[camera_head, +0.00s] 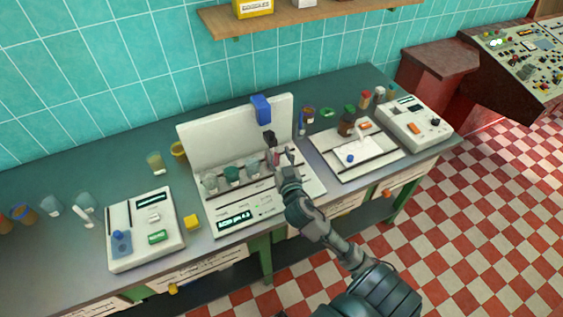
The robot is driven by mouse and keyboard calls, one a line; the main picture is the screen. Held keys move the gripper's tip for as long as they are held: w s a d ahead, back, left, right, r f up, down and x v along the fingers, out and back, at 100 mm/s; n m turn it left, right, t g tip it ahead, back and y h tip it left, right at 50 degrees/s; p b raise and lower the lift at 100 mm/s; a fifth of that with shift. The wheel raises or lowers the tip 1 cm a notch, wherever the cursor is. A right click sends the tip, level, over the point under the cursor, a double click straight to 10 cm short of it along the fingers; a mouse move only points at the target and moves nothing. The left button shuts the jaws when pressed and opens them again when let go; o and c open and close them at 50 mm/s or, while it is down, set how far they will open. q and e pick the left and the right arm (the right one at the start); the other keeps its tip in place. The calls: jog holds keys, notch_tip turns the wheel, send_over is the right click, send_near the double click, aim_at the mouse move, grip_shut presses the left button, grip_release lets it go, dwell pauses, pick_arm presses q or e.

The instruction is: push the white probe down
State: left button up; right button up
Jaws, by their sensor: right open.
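My right gripper (277,155) is open and empty. It is in front of the white upright panel (212,146) of the middle bench device, below a blue block (261,109) at the panel's upper part. Small jars, one with a green top (232,174), stand in a row on this device beside the gripper. A white probe does not show clearly at the gripper; the hand may hide it. My left gripper is not in view.
A white device with a display (155,245) stands at the left, a white tray (330,148) and another device (428,135) at the right. Several cups and bottles line the bench (75,270). A wooden shelf (290,22) hangs above.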

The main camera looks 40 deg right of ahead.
jog(key=shift+v, duration=1.75)
jog(key=shift+f, duration=0.1)
